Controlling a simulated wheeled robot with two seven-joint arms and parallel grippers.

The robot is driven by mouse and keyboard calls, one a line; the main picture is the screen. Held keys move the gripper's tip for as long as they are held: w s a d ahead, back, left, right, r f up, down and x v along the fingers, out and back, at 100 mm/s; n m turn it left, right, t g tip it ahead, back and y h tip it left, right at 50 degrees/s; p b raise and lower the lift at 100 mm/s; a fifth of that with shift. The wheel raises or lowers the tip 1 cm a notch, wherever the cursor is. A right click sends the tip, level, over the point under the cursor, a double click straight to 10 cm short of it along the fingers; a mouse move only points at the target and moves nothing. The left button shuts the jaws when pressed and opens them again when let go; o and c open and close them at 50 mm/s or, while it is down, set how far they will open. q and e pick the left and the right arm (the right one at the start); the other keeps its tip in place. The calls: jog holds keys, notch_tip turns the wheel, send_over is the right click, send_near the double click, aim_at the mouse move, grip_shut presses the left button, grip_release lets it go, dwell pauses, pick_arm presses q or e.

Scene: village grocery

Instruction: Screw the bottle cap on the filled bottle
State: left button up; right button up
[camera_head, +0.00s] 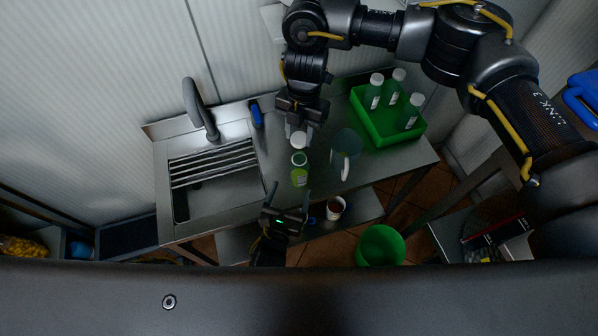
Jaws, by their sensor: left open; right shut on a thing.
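The filled bottle (299,176) holds green liquid and stands upright on the steel counter, with a pale ring at its open-looking top. The white bottle cap (299,139) is between the fingers of my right gripper (299,130), which is shut on it. The cap shows just behind the bottle's mouth in the head view; its height above the mouth is hard to tell. My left gripper (287,199) is open and empty, its fingers pointing toward the bottle from the near side, apart from it.
A clear jug (346,142) with a white handle stands right of the bottle. A green crate (386,137) with several capped bottles sits at the counter's back right. The sink (215,190) and tap (196,104) are left. A cup (335,208) is on the lower shelf; a green bucket (381,246) is below.

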aim_at(299, 170)
pick_arm(q)
jog(key=x, duration=1.1)
jog(key=shift+w, duration=0.2)
jog(key=shift+c, duration=0.2)
jog(key=c, duration=1.4)
jog(key=shift+c, duration=0.2)
pick_arm(e)
jog(key=shift+f, duration=2.55)
jog(key=shift+f, duration=0.1)
jog(key=shift+f, duration=0.8)
jog(key=shift+f, duration=0.5)
